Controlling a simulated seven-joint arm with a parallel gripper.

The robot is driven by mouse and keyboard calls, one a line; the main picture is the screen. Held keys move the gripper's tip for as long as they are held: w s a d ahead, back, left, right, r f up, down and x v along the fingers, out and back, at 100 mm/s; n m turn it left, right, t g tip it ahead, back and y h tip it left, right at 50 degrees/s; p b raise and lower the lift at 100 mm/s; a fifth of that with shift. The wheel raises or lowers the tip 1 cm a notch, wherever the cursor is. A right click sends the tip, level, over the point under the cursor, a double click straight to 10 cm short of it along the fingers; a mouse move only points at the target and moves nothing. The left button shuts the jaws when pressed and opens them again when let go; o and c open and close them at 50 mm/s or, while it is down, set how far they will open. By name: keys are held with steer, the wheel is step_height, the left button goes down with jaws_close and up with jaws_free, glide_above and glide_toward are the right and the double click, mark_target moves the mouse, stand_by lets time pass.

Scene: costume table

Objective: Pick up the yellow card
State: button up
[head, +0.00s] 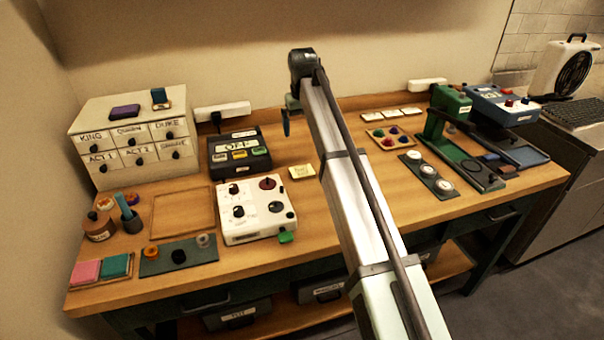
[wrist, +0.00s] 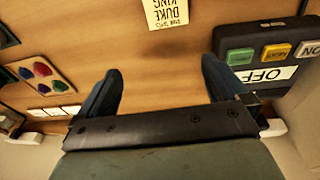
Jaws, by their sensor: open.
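The yellow card (head: 302,171) lies flat on the wooden table, between the dark OFF box and my arm. In the wrist view the yellow card (wrist: 166,13) is at the top edge, partly cut off, with handwritten words including KING and DUKE. My gripper (head: 287,124) points down above the back part of the table, behind the card in the head view. In the wrist view my gripper (wrist: 162,70) has its two dark fingers spread wide, with only bare wood between them. It is apart from the card.
The dark OFF box (head: 239,152) stands left of the card, with the white knob box (head: 255,209) in front of it. A tray of coloured pieces (head: 390,138) and white tiles (head: 404,113) lie to the right. Bare wood surrounds the card.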

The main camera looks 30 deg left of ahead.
steer(key=s+g, duration=0.1)
glide_above(301, 170)
steer(key=shift+g+h, duration=0.3)
steer(key=shift+h, duration=0.1)
steer(key=f, duration=0.8)
steer(key=shift+s+d+f, duration=0.1)
steer(key=shift+d+f, duration=0.1)
steer(key=shift+d, duration=0.2)
steer(key=shift+a+f, duration=0.15)
steer(key=shift+f, duration=1.35)
steer(key=shift+a+f, duration=0.15)
steer(key=shift+f, duration=1.35)
steer(key=c, duration=0.9)
steer(key=shift+c, duration=0.2)
